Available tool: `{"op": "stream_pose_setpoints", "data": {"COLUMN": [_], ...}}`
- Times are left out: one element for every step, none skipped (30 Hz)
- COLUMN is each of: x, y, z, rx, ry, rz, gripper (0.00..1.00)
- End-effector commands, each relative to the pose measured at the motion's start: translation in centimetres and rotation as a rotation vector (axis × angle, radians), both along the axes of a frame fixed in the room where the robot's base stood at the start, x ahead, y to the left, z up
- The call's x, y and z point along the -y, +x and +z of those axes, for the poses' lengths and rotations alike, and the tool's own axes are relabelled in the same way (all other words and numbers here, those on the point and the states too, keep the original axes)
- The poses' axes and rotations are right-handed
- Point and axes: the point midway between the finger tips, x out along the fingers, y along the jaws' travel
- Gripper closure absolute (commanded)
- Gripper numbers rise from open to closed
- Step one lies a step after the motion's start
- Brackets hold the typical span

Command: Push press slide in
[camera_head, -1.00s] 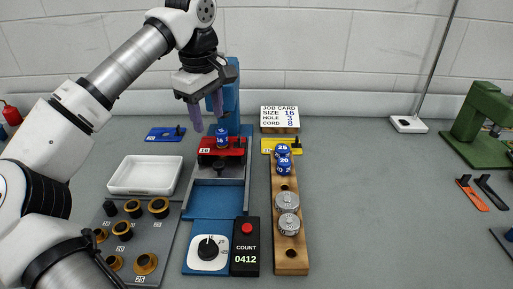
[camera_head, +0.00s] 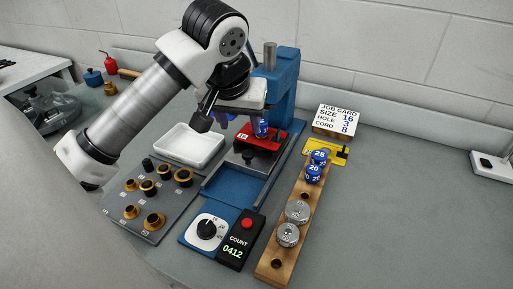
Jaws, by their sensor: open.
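The blue press (camera_head: 285,85) stands behind my arm, its column partly hidden by my gripper. The red press slide (camera_head: 272,140), with a 16 label and a dark knob (camera_head: 248,154) at its front, sits toward the back of the blue channel (camera_head: 235,187). The channel is bare in front of it. A blue cylinder (camera_head: 262,129) stands upright on the slide. My gripper (camera_head: 238,122) is open above and left of the slide, close to the cylinder in the picture. Its fingers are partly hidden, and I cannot tell whether they touch anything.
A white tray (camera_head: 190,147) and a grey board (camera_head: 125,207) with several black and brass rings lie left. A dial (camera_head: 207,229) and counter reading 0412 (camera_head: 235,249) are in front. A wooden rack (camera_head: 272,268), yellow slide (camera_head: 321,151) and job card (camera_head: 338,119) stand right.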

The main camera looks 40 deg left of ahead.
Motion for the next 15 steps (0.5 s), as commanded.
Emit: {"op": "stream_pose_setpoints", "data": {"x": [-0.1, -0.1, -0.2, -0.4, -0.5, -0.6, -0.7, -0.8, -1.0, -1.0, -1.1, -1.3, -1.4, -1.4, -1.5], "y": [0.3, 0.5, 0.7, 1.0, 1.2, 1.5, 1.7, 2.0, 2.3, 2.5, 2.7, 3.0, 3.2, 3.4, 3.6], "z": [-0.7, -1.2, -1.9, -2.5, -3.1, -3.9, -4.5, -5.1, -5.9, -6.5, -7.1, -7.8, -8.3, -8.8, -9.3], "rx": [-0.003, -0.003, -0.002, -0.002, -0.002, -0.003, -0.002, -0.001, -0.002, -0.002, -0.001, -0.002, -0.001, -0.002, -0.003], "ry": [-0.003, -0.003, -0.005, -0.005, -0.005, -0.006, -0.006, -0.006, -0.005, -0.006, -0.006, -0.006, -0.006, -0.006, -0.004], "rz": [-0.002, -0.002, -0.002, -0.002, -0.002, -0.002, -0.002, -0.001, -0.001, -0.002, -0.001, -0.002, -0.001, -0.002, -0.002], "gripper": [0.52, 0.52, 0.52, 0.52, 0.52, 0.52, 0.52, 0.52, 0.52, 0.52, 0.52, 0.52, 0.52, 0.52, 0.52]}}
